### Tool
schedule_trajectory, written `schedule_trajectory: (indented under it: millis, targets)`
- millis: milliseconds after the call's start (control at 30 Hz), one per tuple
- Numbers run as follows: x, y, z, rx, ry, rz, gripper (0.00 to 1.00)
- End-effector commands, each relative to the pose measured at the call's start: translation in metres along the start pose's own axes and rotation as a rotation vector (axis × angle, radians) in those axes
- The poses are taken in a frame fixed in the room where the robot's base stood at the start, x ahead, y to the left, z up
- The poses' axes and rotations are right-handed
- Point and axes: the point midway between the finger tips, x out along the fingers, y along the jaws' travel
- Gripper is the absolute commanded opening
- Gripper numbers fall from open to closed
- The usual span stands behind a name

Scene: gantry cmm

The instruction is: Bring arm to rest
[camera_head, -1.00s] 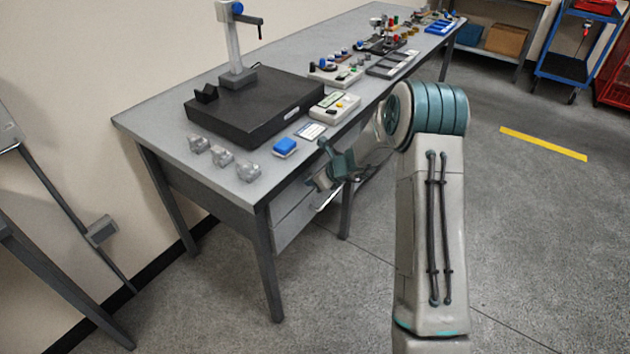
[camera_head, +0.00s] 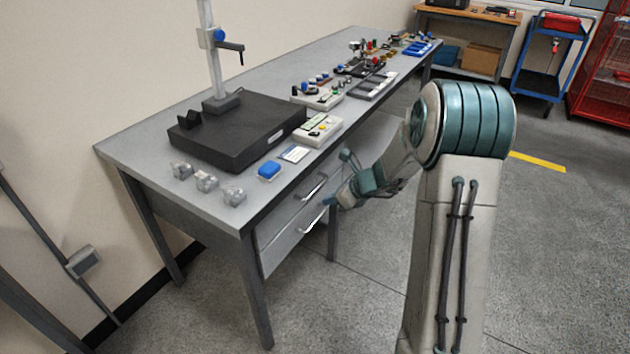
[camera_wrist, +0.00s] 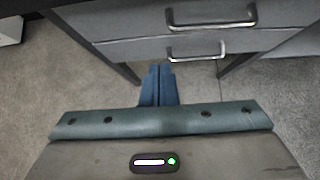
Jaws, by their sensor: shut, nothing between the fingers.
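My gripper (camera_head: 331,201) is in front of the drawer side of the grey workbench (camera_head: 140,140), a little below its top. It is apart from the bench in the head view. In the wrist view my gripper (camera_wrist: 159,68) has its two blue fingers together with nothing between them. Beyond the fingers are two drawers with metal handles (camera_wrist: 197,52), both closed. My arm is bent, with its forearm reaching left toward the bench.
A blue cart (camera_head: 550,60) and red rack (camera_head: 605,70) stand back right. The floor right of the bench is clear.

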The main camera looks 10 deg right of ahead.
Motion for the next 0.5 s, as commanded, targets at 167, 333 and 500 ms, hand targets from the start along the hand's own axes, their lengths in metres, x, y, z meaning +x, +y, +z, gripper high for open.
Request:
schedule_trajectory:
  millis: [167,333,500]
  targets:
    - [-0.005,0.004,0.003,-0.024,0.004,0.006,0.0]
    - [-0.034,0.034,0.025,-0.249,0.04,0.045,0.0]
    - [-0.083,0.085,0.046,-0.642,0.111,0.121,0.0]
